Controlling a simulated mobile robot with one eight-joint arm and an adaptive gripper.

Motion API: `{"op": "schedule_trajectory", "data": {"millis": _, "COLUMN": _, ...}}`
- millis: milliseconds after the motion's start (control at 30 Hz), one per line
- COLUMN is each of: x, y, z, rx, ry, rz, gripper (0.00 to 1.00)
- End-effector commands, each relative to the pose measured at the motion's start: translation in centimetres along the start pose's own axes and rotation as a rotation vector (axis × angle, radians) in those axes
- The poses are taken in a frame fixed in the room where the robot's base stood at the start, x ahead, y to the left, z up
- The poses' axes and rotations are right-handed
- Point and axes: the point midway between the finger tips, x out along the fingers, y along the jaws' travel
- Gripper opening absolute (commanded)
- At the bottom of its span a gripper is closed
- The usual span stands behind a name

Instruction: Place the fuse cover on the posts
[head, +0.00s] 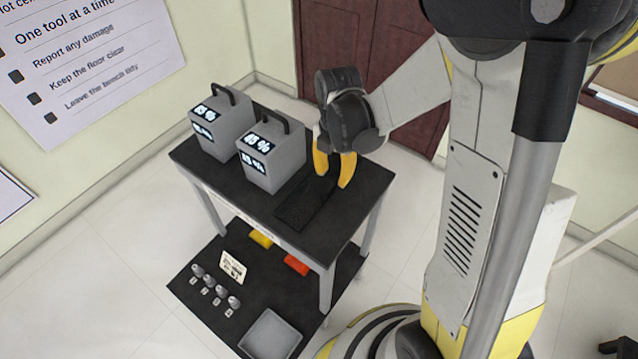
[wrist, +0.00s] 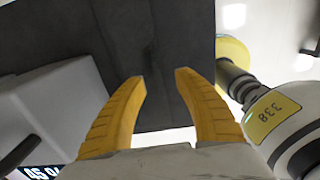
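My gripper (head: 334,170) is open above the right part of the dark bench (head: 352,208). In the wrist view its two yellow fingers (wrist: 160,78) are spread with nothing between them. No part is clearly recognisable as the fuse cover. A flat, dark, textured rectangle (head: 297,212) lies on the bench just left of and below my gripper; I cannot tell whether it is a mat or a part. Several short silver post-like pieces (head: 221,291) stand in a row with small numbered labels on the dark floor mat (head: 196,303); I cannot tell if these are the posts.
Two grey boxes with handles and "45 %" displays, the left one (head: 222,128) and the right one (head: 272,160), stand on the bench. Below are a yellow piece (head: 261,239), a red piece (head: 297,264), a white card (head: 232,266) and a grey tray (head: 270,334).

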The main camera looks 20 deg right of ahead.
Motion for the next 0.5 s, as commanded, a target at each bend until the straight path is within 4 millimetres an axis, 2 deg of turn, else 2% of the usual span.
{"op": "schedule_trajectory", "data": {"millis": 33, "x": 0.7, "y": 0.0, "z": 0.0, "rx": 0.000, "ry": 0.000, "rz": 0.000, "gripper": 0.38}}
{"op": "schedule_trajectory", "data": {"millis": 267, "x": 2.4, "y": 0.2, "z": 0.0, "rx": 0.001, "ry": 0.000, "rz": 0.001, "gripper": 0.38}}
{"op": "schedule_trajectory", "data": {"millis": 500, "x": 6.0, "y": 0.4, "z": 0.0, "rx": 0.002, "ry": -0.001, "rz": 0.001, "gripper": 0.38}}
